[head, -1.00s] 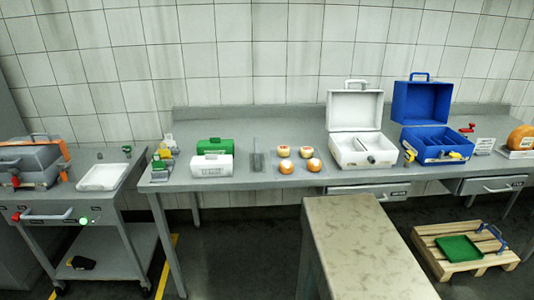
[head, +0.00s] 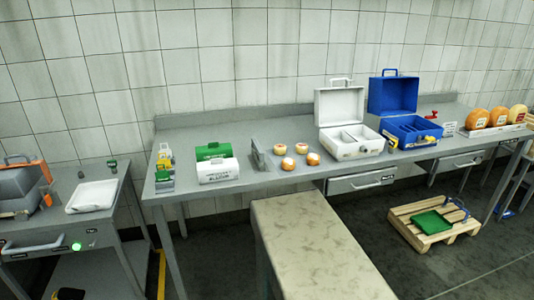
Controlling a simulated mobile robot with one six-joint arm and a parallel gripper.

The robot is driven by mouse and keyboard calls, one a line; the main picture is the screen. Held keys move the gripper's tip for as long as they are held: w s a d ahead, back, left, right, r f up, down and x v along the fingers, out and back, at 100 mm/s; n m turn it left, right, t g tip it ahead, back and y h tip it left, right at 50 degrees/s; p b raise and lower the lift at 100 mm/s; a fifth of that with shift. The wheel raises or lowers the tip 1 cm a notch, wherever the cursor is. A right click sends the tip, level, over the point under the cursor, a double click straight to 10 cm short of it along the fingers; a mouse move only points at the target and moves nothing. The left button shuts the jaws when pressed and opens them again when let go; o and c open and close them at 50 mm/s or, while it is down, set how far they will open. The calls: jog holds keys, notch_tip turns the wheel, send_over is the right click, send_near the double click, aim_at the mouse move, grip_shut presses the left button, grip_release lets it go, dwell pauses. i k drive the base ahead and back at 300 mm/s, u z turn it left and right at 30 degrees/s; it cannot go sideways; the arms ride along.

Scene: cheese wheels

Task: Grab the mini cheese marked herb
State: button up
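In the head view, several small round mini cheeses sit in a cluster on the grey bench. Two are at the back, a left one (head: 278,149) and a right one (head: 301,148). Two more orange ones are in front, a left one (head: 288,164) and a right one (head: 313,159). Their markings are too small to read, so I cannot tell which is herb. My gripper is not in view.
A grey upright plate (head: 259,158) and a green-and-white box (head: 217,170) stand left of the cheeses. An open white case (head: 350,140) and an open blue case (head: 405,125) stand right. Larger cheese wheels (head: 498,117) are far right. A stone-topped table (head: 310,245) stands in front; a pallet (head: 432,227) lies on the floor.

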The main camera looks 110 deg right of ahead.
aim_at(279, 149)
jog(key=z, duration=0.05)
jog(key=i, duration=0.2)
jog(key=u, duration=0.15)
jog(key=k, duration=0.2)
jog(key=z, duration=2.8)
jog(key=i, duration=0.6)
jog(key=z, duration=0.1)
